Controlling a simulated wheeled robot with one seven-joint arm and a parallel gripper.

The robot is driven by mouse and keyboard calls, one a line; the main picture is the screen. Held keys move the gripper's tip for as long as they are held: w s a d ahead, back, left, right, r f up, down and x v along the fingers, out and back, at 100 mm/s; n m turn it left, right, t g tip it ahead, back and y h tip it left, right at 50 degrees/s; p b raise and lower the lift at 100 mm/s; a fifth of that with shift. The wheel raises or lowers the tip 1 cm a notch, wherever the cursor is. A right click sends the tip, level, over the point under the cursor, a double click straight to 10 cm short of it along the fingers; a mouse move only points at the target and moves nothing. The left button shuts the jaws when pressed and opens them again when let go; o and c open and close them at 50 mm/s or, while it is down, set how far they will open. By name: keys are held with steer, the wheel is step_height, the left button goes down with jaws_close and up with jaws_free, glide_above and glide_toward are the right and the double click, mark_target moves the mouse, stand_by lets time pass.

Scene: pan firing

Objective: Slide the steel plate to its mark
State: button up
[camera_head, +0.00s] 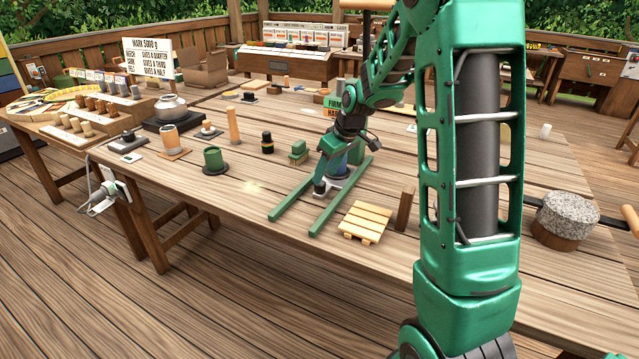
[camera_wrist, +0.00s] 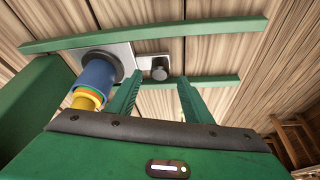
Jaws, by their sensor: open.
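The steel plate (camera_wrist: 150,47) lies between two parallel green rails (camera_wrist: 150,31) in the wrist view. A blue cylinder with coloured bands at its end (camera_wrist: 97,75) stands on its left part, and a dark round knob (camera_wrist: 160,69) is on its narrower right part. In the head view the plate (camera_head: 347,184) is partly hidden by my arm. My gripper (camera_wrist: 160,88) is open; its green fingers are on either side of the knob in the picture, and I cannot tell whether they touch it. A faint yellow patch (camera_head: 252,187) shows on the table left of the rails; I cannot tell whether it is the mark.
A small slatted wooden rack (camera_head: 366,222) and an upright brown block (camera_head: 405,208) stand right of the rails. A green cup (camera_head: 214,158), a green brush (camera_head: 298,151) and a wooden post (camera_head: 233,125) stand to the left. A stone-topped drum (camera_head: 567,214) is at the far right.

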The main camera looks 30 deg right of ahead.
mark_target(322, 183)
steer(key=shift+x, duration=2.4)
